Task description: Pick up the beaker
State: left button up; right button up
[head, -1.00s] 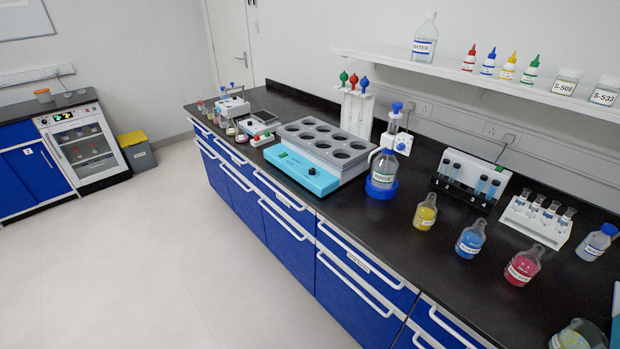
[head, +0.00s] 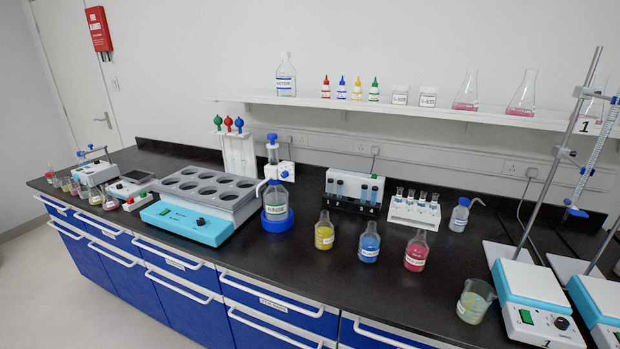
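A clear glass beaker (head: 475,302) with a white label and a little yellowish-green content stands upright on the black bench, near its front edge at the right. It is just left of a white and teal stirrer (head: 535,308) marked 1. Neither of my grippers shows in the head view, and nothing is seen touching the beaker.
Yellow (head: 324,234), blue (head: 369,243) and red (head: 416,251) bottles stand left of the beaker. A metal stand (head: 560,150) rises from the stirrer. A wash bottle (head: 460,215) stands behind. Bench around the beaker's left is clear.

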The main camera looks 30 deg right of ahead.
aim_at(474, 302)
jog(key=z, duration=2)
